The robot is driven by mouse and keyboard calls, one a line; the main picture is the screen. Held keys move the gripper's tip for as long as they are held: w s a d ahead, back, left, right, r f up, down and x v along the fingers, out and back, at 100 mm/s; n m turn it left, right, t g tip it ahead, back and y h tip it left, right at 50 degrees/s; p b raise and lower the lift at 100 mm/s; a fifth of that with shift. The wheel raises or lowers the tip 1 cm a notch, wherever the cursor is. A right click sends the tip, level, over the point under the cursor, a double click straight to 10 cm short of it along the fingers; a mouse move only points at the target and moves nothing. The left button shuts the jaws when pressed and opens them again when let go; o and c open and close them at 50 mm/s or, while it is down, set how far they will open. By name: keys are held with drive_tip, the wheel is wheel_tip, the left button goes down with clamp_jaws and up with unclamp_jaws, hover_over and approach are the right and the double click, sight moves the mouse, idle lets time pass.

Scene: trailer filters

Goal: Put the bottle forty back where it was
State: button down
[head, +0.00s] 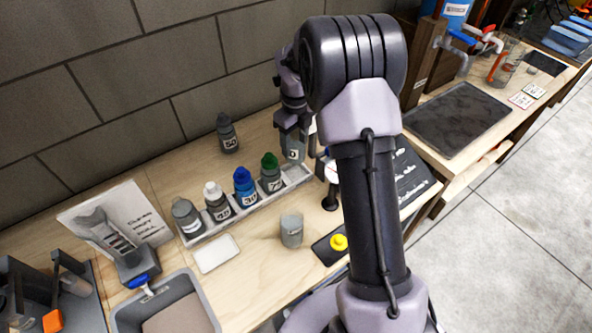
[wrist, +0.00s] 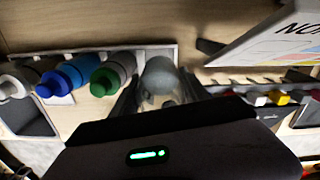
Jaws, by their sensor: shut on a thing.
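My gripper (head: 293,150) is shut on a grey bottle (head: 295,152) at the right end of the white rack (head: 303,175). Its label is too small to read surely, so I cannot confirm that it is bottle forty. In the wrist view, my gripper (wrist: 158,100) has the bottle's rounded grey top (wrist: 159,75) between its fingers, in line with the racked bottles. The bottle looks upright. I cannot tell whether its base touches the rack. Beside it in the rack are a green-capped bottle (head: 271,175), a blue-capped one (head: 245,188), a white-capped one (head: 217,203) and a grey one (head: 187,219).
A dark bottle labelled 50 (head: 227,134) stands behind the rack. A clear cup (head: 291,230), a white tray (head: 215,253) and a black pad with a yellow item (head: 338,242) are in front. A grey bin (head: 205,300) is at front left.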

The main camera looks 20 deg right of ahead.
wheel_tip(320, 180, down, 8)
drive_tip(key=b, duration=0.2)
drive_tip(key=shift+f+b, duration=0.1)
drive_tip(key=shift+b, duration=0.25)
drive_tip(key=c, duration=0.9)
unclamp_jaws()
drive_tip(key=shift+o, duration=0.3)
drive_tip(key=shift+s, duration=0.1)
wheel_tip(320, 180, up, 13)
drive_tip(key=p, duration=0.4)
drive_tip(key=shift+s+a+f, duration=0.1)
drive_tip(key=s+a+r+n+t, duration=0.1)
drive_tip(key=s+a+r+n, duration=0.25)
drive_tip(key=r+n, duration=0.2)
drive_tip(key=s+a+r+n+t, duration=0.1)
drive_tip(key=s+a+r+n, duration=0.3)
drive_tip(key=r, duration=0.3)
drive_tip(key=s+a+r+n+t+y, duration=0.1)
drive_tip(key=s+a+n, duration=0.2)
drive_tip(key=s+n, duration=0.6)
drive_tip(key=s+a+r+n+t+y, duration=0.1)
drive_tip(key=s+a+n, duration=0.3)
drive_tip(key=s+n, duration=0.4)
drive_tip(key=s+t, duration=0.1)
drive_tip(key=s, duration=0.3)
drive_tip(key=shift+s+a+r+n+t+b, duration=0.2)
drive_tip(key=shift+s+r+n+t+b, duration=0.1)
drive_tip(key=shift+n, duration=0.05)
